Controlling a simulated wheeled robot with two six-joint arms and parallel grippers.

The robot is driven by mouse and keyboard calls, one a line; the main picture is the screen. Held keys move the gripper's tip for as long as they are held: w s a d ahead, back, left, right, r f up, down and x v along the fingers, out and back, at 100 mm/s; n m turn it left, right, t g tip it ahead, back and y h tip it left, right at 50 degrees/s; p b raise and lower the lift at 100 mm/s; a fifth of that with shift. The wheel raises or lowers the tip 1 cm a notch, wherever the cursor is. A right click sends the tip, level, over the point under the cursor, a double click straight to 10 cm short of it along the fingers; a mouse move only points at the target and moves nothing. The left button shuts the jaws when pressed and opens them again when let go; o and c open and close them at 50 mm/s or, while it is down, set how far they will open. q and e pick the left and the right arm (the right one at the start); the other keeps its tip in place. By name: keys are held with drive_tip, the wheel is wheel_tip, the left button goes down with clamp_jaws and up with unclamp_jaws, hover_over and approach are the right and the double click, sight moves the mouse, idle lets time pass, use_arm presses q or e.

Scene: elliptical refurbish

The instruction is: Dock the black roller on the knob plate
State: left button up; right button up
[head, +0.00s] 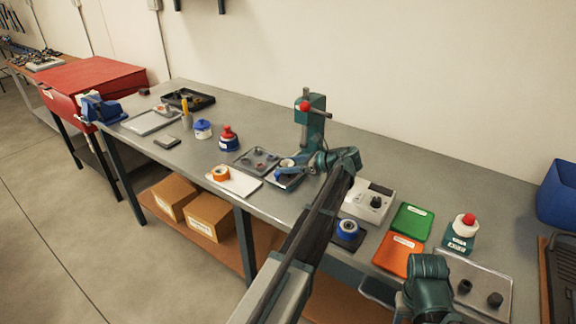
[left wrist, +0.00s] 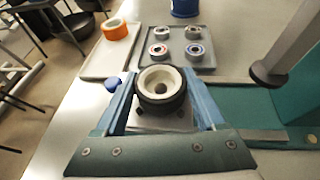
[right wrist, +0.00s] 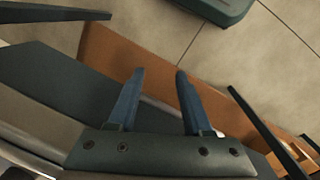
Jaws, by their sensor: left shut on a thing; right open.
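My left gripper (left wrist: 163,82) is shut on a black roller (left wrist: 160,104) with a white ring-shaped top and a dark centre hole. In the head view the roller's pale top (head: 287,163) shows at the press. A small grey plate (left wrist: 147,122) lies under the roller; I cannot tell whether they touch. A light grey plate with two dark knobs (head: 478,309), which looks like the knob plate, lies at the right end of the bench. My right gripper (right wrist: 160,72) is open and empty, facing down past the bench front over the brown shelf and floor.
A green press with a red knob (head: 311,108) stands behind my left gripper. A tray of small rings (left wrist: 205,63) and an orange tape roll (left wrist: 115,28) lie beside it. Between my arms are a white control box (head: 370,203), a blue-ringed roller (head: 347,228), and green (head: 411,222) and orange (head: 398,255) panels.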

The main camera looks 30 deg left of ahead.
use_arm(q)
drive_tip(key=o, duration=1.2)
drive_tip(key=shift+d, duration=0.1)
drive_tip(key=shift+p+v, duration=2.2)
drive_tip(key=shift+v, duration=3.25)
